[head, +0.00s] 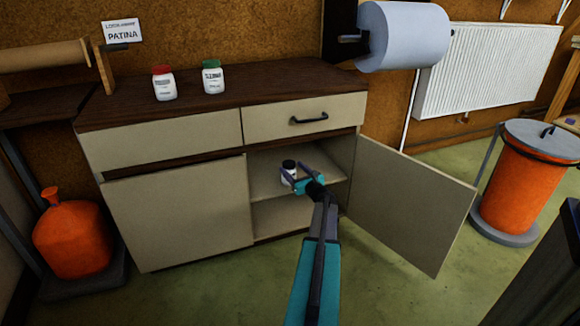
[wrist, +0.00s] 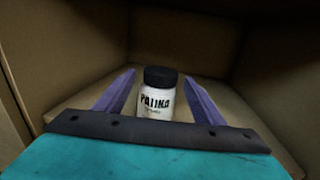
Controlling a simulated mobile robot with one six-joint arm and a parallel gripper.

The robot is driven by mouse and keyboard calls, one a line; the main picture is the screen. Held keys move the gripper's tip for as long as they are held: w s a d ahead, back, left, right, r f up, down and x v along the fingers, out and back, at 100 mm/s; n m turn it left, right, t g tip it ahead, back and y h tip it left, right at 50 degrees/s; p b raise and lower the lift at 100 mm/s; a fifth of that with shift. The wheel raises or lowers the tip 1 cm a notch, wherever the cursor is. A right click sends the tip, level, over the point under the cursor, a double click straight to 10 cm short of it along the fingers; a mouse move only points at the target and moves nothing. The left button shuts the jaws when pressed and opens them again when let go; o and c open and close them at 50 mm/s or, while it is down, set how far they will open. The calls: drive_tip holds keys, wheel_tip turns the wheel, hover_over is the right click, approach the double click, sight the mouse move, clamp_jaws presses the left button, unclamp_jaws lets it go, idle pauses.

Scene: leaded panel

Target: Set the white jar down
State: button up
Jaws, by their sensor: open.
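A white jar with a black lid (head: 287,170) stands upright on the shelf inside the open right side of the cabinet. In the wrist view the jar (wrist: 158,95) shows a label reading PATINA. My gripper (head: 295,176) reaches into the cabinet around the jar. In the wrist view its two purple fingers (wrist: 160,95) are open, one on each side of the jar, with a gap on both sides. The shelf (head: 325,170) is under the jar; the contact at the jar's base is hidden by my gripper.
The cabinet door (head: 408,205) hangs open on the right. The closed left door (head: 180,215) is beside the opening. A red-lidded jar (head: 164,84) and a green-lidded jar (head: 213,77) stand on the cabinet top (head: 260,86). The lower compartment (head: 280,213) looks empty.

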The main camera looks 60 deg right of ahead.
drive_tip(key=p+v, duration=0.2)
drive_tip(key=v, duration=0.6)
drive_tip(key=shift+s, duration=0.3)
drive_tip(key=shift+a, duration=0.15)
idle(0.3)
